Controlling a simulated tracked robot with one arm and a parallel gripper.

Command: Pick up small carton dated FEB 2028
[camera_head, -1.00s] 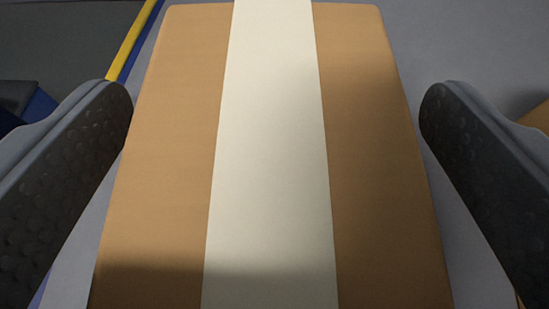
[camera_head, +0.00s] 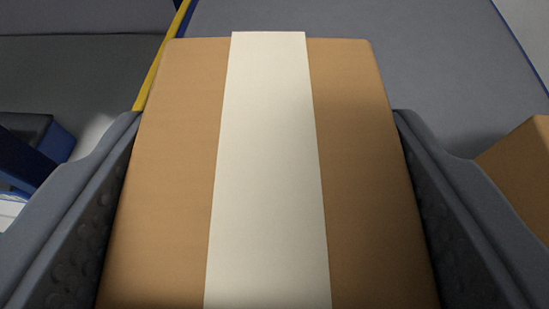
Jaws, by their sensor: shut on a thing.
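A brown carton (camera_head: 360,170) with a broad white strip (camera_head: 268,150) down its middle fills the centre of the head camera view. My gripper (camera_head: 268,125) is shut on this carton, with one dark, studded finger pad against its left side and the other against its right side. No date shows on the faces in view, so I cannot tell which date it bears. The carton's lower part and underside are hidden.
Another brown carton (camera_head: 525,168) stands on the grey surface (camera_head: 440,60) at the right. A yellow and blue edge (camera_head: 160,62) runs along the left of that surface. A dark blue object (camera_head: 35,150) is at the far left.

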